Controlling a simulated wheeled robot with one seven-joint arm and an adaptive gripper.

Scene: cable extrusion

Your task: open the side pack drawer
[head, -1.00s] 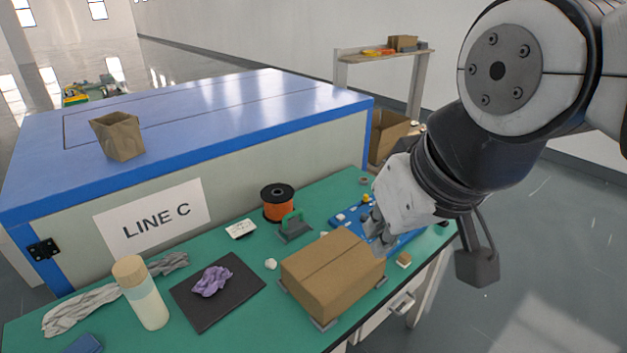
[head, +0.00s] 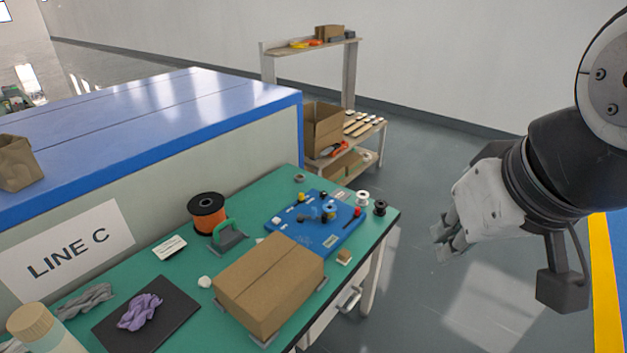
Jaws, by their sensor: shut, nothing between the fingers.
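The side pack drawer (head: 322,325) is a pale front under the right edge of the green bench, below the cardboard box. Its light bow handle (head: 349,299) sticks out near a bench leg. The drawer's front shows only in part, and I see no gap that would mark it open. My gripper (head: 447,243) is shut and empty. It is in the air over the floor, to the right of the bench and apart from the handle.
A cardboard box (head: 268,285) sits on the green bench (head: 170,254) near its edge. A blue board (head: 318,222) with small parts, an orange spool (head: 208,214) and a bottle (head: 44,330) are also there. A wooden shelf (head: 355,135) stands behind. The floor right of the bench is clear.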

